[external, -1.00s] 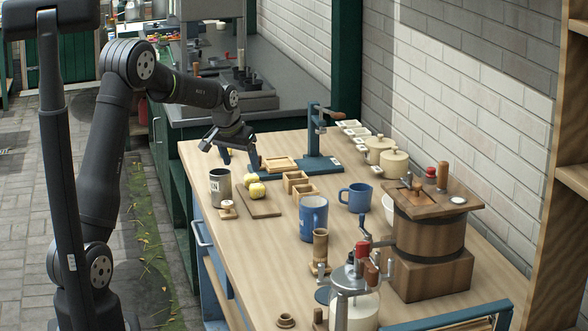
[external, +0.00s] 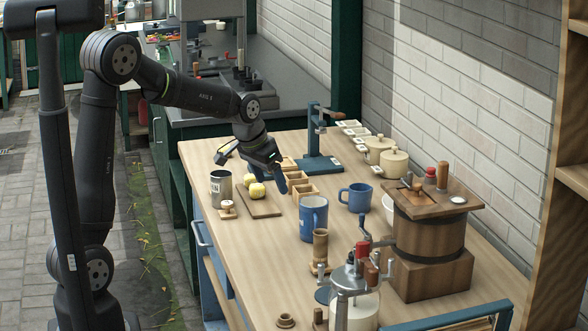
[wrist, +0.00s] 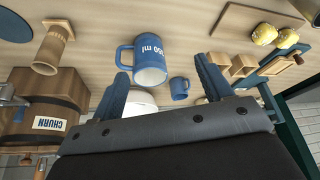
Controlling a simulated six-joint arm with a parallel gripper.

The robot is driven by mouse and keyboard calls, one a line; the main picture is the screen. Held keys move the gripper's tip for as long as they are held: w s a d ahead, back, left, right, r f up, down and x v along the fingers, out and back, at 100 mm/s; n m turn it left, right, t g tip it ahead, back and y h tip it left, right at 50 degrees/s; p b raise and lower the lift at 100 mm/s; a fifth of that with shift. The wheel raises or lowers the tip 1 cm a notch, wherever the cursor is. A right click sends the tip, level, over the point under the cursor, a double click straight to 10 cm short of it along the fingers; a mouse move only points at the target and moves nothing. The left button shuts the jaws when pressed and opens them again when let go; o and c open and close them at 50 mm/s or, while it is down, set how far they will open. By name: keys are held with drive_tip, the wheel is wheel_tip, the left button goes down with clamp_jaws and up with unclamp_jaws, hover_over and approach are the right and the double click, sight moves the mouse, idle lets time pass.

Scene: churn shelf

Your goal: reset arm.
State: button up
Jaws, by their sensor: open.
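My gripper (external: 266,178) is open and empty. In the external view it hangs above the table near the yellow-topped butter pieces (external: 256,190) and the small wooden boxes (external: 304,190). In the wrist view its two blue fingers (wrist: 162,88) are spread apart, with the larger blue mug (wrist: 150,62) and a smaller blue mug (wrist: 180,88) showing between and beyond them. The wooden tray behind the gripper is partly hidden in the external view.
A wooden churn (external: 428,240) stands at the right, with a glass jar with a crank (external: 356,296) in front. A blue press (external: 316,140) stands behind the gripper. A metal can (external: 220,188) is at the left edge.

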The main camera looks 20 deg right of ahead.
drive_tip(key=s+m, duration=0.2)
drive_tip(key=s, duration=0.4)
drive_tip(key=w+a+f, duration=0.2)
drive_tip(key=w+f, duration=0.5)
drive_tip(key=w, duration=0.4)
drive_tip(key=shift+a+f+g, duration=0.15)
drive_tip(key=shift+g, duration=0.15)
drive_tip(key=s+d+r, duration=0.2)
drive_tip(key=s+r, duration=0.5)
drive_tip(key=s, duration=0.4)
drive_tip(key=w+n, duration=0.2)
drive_tip(key=w, duration=0.6)
drive_tip(key=shift+d+r+n+t, duration=0.2)
drive_tip(key=shift+n+t, duration=0.1)
drive_tip(key=shift+t, duration=0.1)
drive_tip(key=shift+w, duration=0.1)
